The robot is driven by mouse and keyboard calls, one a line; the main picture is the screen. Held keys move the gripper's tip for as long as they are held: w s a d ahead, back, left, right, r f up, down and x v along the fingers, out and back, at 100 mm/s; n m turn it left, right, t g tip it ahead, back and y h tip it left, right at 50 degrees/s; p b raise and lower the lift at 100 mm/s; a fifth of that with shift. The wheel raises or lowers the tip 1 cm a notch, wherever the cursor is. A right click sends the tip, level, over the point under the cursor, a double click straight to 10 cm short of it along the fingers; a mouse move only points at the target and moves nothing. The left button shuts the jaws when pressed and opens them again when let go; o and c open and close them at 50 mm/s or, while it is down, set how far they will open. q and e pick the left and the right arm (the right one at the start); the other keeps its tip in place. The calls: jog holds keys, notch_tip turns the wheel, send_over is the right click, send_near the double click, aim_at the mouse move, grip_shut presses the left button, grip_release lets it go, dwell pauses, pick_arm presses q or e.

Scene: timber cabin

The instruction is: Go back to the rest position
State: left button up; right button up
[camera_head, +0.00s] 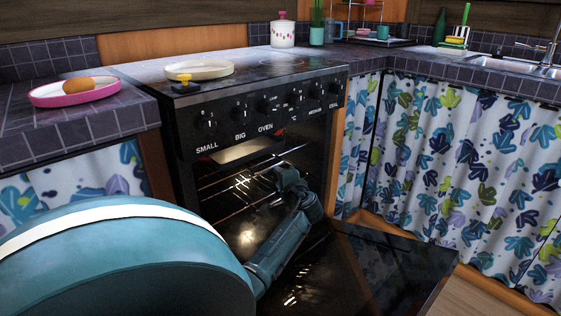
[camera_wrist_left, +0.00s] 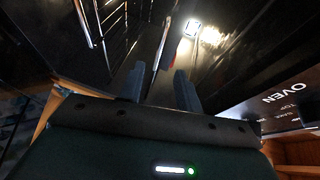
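My left arm reaches into the open oven (camera_head: 240,195), below the control panel. In the left wrist view the two fingers of my left gripper (camera_wrist_left: 160,84) stand apart with nothing between them. The oven's dark interior and racks lie beyond them. In the head view the fingertips are hard to make out against the dark oven. My right gripper is in neither view.
The oven door (camera_head: 370,265) is folded down in front of the stove. A pink plate (camera_head: 50,99) with a brown item (camera_head: 78,86) is on the left counter. A pale dish (camera_head: 200,69) is on the stove top. Curtained cabinets (camera_head: 460,165) stand at right.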

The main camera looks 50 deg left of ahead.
pick_arm(q)
jog(key=shift+d, duration=0.1)
dwell(0.5)
jog(key=s+d+r+m+t+h+p, duration=0.1)
jog(key=d+t+h+p, duration=0.15)
jog(key=d+p, duration=0.55)
jog(key=s+d+r+m+t+h+p, duration=0.1)
jog(key=s+d+r+t+h+p, duration=0.1)
jog(key=d+h+p, duration=0.5)
jog(key=s+d+r+m+t+h+p, duration=0.1)
jog(key=d+m+t+p, duration=0.1)
jog(key=d+p, duration=0.65)
jog(key=s+d+r+n+h+p, duration=0.1)
jog(key=s+d+r+h+p, duration=0.3)
jog(key=d, duration=0.8)
jog(key=s+d+r+n+h+p, duration=0.2)
jog(key=s+d+r+h+p, duration=0.2)
jog(key=s+d+r+p, duration=0.4)
jog(key=s+d+r, duration=0.1)
jog(key=d, duration=0.3)
jog(key=shift+s+d+r, duration=0.2)
jog(key=shift+s+r, duration=0.15)
jog(key=shift+s, duration=0.05)
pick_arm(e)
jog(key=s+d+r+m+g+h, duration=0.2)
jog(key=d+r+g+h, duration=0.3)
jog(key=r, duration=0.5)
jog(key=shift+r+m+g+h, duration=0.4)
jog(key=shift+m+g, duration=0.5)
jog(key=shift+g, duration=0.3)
